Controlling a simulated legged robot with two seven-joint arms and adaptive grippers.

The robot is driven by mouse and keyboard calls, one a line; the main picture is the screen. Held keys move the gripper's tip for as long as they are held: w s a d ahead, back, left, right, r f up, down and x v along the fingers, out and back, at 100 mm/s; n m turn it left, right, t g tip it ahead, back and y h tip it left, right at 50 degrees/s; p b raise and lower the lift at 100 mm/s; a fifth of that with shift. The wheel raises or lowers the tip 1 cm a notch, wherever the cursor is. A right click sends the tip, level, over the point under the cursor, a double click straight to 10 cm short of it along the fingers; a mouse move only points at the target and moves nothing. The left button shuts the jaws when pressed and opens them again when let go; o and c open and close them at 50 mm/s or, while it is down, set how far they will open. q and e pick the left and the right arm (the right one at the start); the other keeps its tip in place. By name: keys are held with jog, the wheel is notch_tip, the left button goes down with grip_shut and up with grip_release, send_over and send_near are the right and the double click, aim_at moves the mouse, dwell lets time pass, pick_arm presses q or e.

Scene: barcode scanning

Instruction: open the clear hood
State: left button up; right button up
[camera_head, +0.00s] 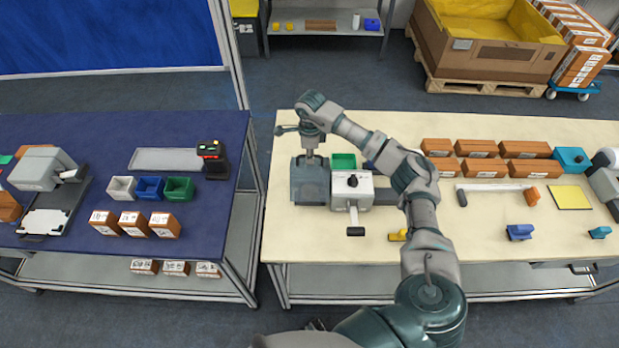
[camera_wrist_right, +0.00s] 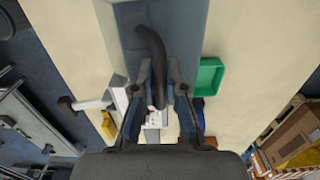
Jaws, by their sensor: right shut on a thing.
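The clear hood (camera_head: 309,186) is a bluish see-through cover at the left end of the small white and grey machine (camera_head: 352,190) on the cream table. My right gripper (camera_head: 311,155) points down at the hood's far edge. In the right wrist view the gripper (camera_wrist_right: 160,78) is shut on a dark curved handle (camera_wrist_right: 152,45), with one finger on each side. The bluish panel of the hood (camera_wrist_right: 190,22) lies behind the handle. From these views I cannot tell whether the hood is raised at all. My left gripper is not in view.
A green bin (camera_head: 343,160) stands just behind the machine, close to my right gripper. A black-ended lever (camera_head: 355,230) sticks out at the machine's front. The front left of the table is bare.

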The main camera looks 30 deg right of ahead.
jog(key=shift+w+d, duration=0.4)
jog(key=shift+w, duration=0.2)
jog(key=shift+w+d+f+b, duration=0.1)
jog(key=shift+w+d+b, duration=0.3)
jog(key=shift+w, duration=0.25)
jog(key=shift+w+d+f+b, duration=0.1)
jog(key=shift+w+d+b, duration=0.25)
jog(key=shift+w, duration=0.3)
jog(key=w+d+b, duration=0.1)
jog(key=w+f+b, duration=0.1)
jog(key=w, duration=0.1)
jog(key=w+d+f+b, duration=0.1)
jog(key=shift+w+d+f, duration=0.1)
jog(key=shift+w+d, duration=0.15)
jog(key=shift+d, duration=0.1)
jog(key=o, duration=1.1)
